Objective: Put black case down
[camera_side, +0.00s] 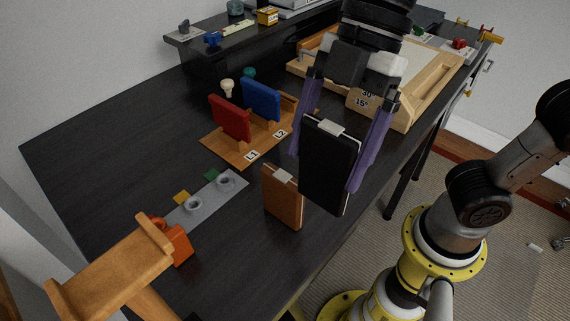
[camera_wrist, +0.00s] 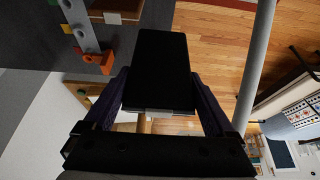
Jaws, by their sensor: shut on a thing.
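The black case (camera_side: 328,172) is a flat, upright block with a light clip on its top edge. My gripper (camera_side: 328,165) has its two purple fingers on either side of the case and is shut on it. In the wrist view the black case (camera_wrist: 160,65) fills the middle between my fingers (camera_wrist: 160,95). It hangs near the front edge of the dark desk (camera_side: 110,130). I cannot tell whether its lower edge touches the desk.
A brown case (camera_side: 283,203) stands upright just left of the black case. A wooden rack (camera_side: 226,152) marked L1 and L2 holds a red (camera_side: 230,118) and a blue panel (camera_side: 260,98). A grey plate (camera_side: 205,203) and an orange clamp (camera_side: 172,238) are at left. Bare desk lies left of the rack.

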